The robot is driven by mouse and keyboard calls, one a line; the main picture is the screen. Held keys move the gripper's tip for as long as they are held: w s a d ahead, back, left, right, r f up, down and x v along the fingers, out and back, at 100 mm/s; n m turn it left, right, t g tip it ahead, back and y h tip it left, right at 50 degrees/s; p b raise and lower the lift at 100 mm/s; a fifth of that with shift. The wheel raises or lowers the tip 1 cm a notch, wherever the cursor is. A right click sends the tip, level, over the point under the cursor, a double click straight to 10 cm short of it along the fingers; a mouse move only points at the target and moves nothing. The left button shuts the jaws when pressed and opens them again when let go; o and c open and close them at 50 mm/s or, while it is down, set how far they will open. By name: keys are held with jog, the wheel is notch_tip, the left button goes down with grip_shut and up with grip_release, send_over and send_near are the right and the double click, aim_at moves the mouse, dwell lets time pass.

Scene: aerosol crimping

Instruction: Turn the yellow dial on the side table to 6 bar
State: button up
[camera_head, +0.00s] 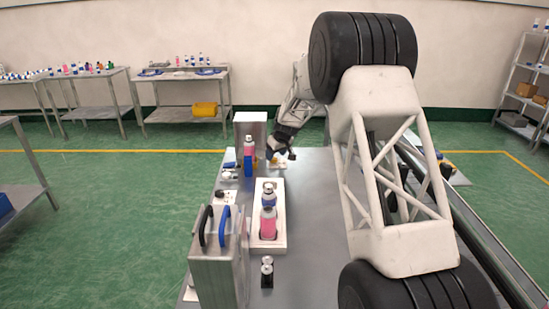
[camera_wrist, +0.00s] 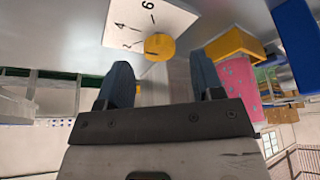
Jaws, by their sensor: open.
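The yellow dial (camera_wrist: 160,47) shows in the wrist view, beside a white scale plate (camera_wrist: 137,22) on a grey surface. The figures 4 and 6 and short black marks are readable on the plate. Which way the dial points cannot be told. My gripper (camera_wrist: 160,75) is open, with its two dark blue fingers spread on either side below the dial in the picture. The fingers look apart from the dial, and nothing is between them. In the head view my gripper (camera_head: 281,155) is over the far end of the grey table (camera_head: 315,215); the dial is too small there to make out.
A pink bottle (camera_wrist: 239,82), a yellow block (camera_wrist: 236,45) and a blue block (camera_wrist: 298,38) stand right of the fingers. In the head view, a white tray (camera_head: 267,245) with bottles and a metal box (camera_head: 218,270) with handles stand nearer on the table.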

jog(key=shift+x, duration=1.15)
jog(key=c, duration=0.9)
